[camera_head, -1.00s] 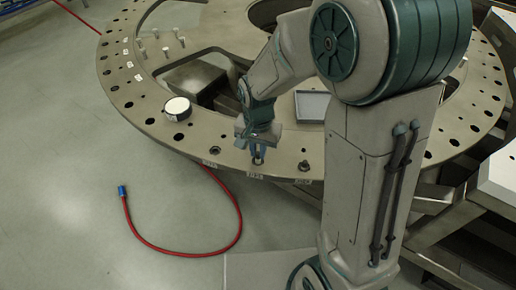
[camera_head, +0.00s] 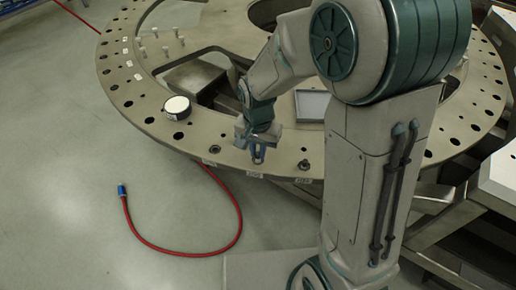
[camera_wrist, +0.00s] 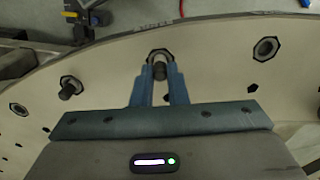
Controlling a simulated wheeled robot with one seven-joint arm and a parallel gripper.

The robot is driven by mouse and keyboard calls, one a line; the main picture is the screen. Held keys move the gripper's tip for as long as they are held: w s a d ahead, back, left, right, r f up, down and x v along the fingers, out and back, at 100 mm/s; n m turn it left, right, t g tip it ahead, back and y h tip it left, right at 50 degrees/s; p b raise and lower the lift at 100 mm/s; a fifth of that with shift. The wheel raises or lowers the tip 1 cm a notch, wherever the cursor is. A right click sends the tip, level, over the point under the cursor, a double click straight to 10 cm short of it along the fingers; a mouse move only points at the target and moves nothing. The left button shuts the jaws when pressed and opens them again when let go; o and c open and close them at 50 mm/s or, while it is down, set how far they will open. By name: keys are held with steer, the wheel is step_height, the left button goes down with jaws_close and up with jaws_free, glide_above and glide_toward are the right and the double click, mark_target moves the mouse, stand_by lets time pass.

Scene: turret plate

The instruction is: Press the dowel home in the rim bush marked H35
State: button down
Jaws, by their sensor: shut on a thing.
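The large ring-shaped turret plate (camera_head: 142,118) carries bushes and small white labels along its rim. My gripper (camera_head: 257,152) is at the near rim, fingers pointing down, over a bush with a label (camera_head: 255,174) too blurred to read. The bush on the other side (camera_wrist: 265,48) looks empty.
A white-topped round item (camera_head: 177,107), several upright pegs (camera_head: 165,52) and a grey tray (camera_head: 311,106) are on the plate. A red hose (camera_head: 185,253) with a blue end lies on the floor. My arm hides part of the plate's right side.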

steer(key=shift+f+b, duration=0.4)
steer(key=shift+f, duration=0.15)
stand_by(0.6)
steer(key=c, duration=1.5)
jaws_free()
step_height(320, 180, up, 7)
steer(key=p, duration=0.5)
steer(key=shift+r, duration=0.1)
